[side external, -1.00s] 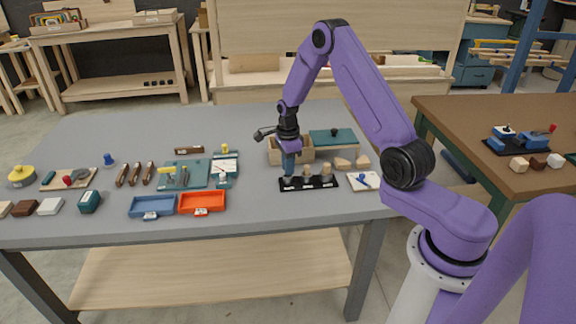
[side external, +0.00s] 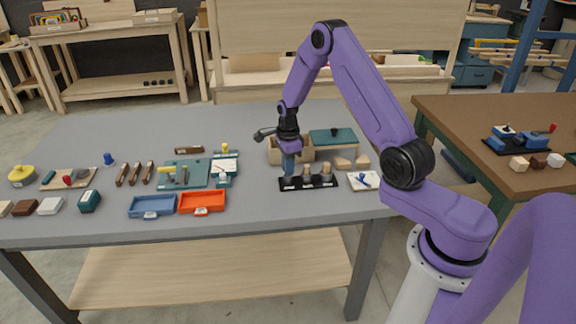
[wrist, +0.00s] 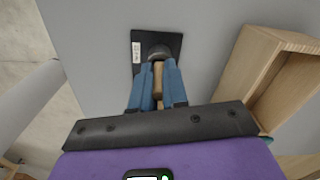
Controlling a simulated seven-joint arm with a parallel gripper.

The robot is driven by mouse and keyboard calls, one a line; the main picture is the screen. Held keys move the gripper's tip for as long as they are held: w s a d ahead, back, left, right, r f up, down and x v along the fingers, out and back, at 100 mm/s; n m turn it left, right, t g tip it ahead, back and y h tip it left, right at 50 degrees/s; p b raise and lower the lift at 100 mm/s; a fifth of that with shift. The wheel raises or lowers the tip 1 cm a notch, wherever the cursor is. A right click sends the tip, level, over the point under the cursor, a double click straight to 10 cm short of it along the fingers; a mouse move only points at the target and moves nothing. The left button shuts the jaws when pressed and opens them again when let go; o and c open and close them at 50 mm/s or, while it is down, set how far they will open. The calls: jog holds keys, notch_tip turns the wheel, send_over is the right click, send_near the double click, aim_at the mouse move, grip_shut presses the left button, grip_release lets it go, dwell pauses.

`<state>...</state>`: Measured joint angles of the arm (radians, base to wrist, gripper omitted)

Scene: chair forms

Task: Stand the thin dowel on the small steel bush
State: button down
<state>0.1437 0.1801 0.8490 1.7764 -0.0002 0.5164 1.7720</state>
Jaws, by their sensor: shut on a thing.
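My gripper (side external: 289,172) points straight down over the left end of a black strip (side external: 309,184). In the wrist view its blue fingers (wrist: 158,88) are shut on a thin wooden dowel (wrist: 158,74). A dark grey steel bush (wrist: 159,51) on the black strip (wrist: 140,46) shows just beyond the fingertips. The dowel's lower end is close to this bush; I cannot tell whether they touch. Two more upright wooden dowels stand on the strip, the middle one (side external: 307,172) and the right one (side external: 326,171).
A wooden box (side external: 276,153) stands close behind my gripper, and it also shows in the wrist view (wrist: 236,68). Wooden blocks (side external: 343,162) and a white tile with a blue piece (side external: 365,183) lie to the right. A red tray (side external: 202,207) is at front left.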

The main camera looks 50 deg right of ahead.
jog(key=shift+f, duration=0.35)
jog(key=c, duration=0.5)
grip_release()
jog(key=shift+r, duration=3.5)
jog(key=shift+a, duration=0.1)
